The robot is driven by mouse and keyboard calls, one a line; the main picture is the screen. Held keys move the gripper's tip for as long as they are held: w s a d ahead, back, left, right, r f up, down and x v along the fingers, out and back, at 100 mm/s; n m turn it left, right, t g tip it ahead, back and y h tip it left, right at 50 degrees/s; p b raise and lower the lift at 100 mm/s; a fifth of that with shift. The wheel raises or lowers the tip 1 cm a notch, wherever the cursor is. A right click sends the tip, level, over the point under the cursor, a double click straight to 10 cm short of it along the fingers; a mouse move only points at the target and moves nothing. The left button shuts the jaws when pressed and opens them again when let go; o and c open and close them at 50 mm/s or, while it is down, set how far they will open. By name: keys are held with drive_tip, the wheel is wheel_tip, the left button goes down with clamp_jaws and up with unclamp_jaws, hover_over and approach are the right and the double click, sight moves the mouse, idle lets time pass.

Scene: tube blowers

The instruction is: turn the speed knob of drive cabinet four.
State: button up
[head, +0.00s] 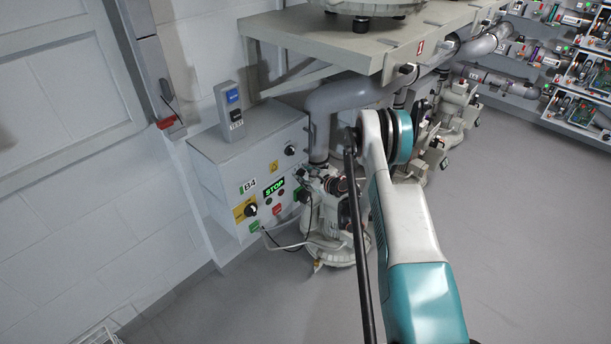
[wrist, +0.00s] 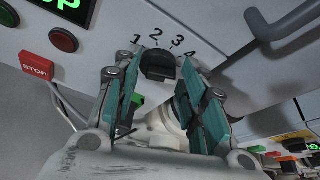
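The speed knob (wrist: 158,66) is black and round, with the numbers 1 to 4 in an arc above it on a pale panel. My gripper (wrist: 161,76) is open in the wrist view, with one teal-padded finger on each side of the knob. I cannot tell whether either finger touches it. The knob's pointer mark is not clear. In the head view, the grey cabinet (head: 222,176) carries a B4 label and stands against the left wall. My gripper cannot be made out there beside my white and teal arm.
Near the knob are a lit green display (wrist: 64,5), a dark red button (wrist: 63,40) and a red STOP block (wrist: 35,65). A grey bar (wrist: 285,28) is at upper right. A pump (head: 330,245) stands beside the cabinet. Grey floor (head: 540,230) is clear at right.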

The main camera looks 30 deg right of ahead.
drive_tip(key=c, duration=0.3)
drive_tip(key=shift+r+n+t+h, duration=0.1)
drive_tip(key=shift+n+t+h, duration=0.45)
drive_tip(key=shift+n, duration=0.45)
drive_tip(key=shift+c, duration=0.2)
drive_tip(key=o, duration=0.9)
drive_tip(key=shift+d, duration=0.1)
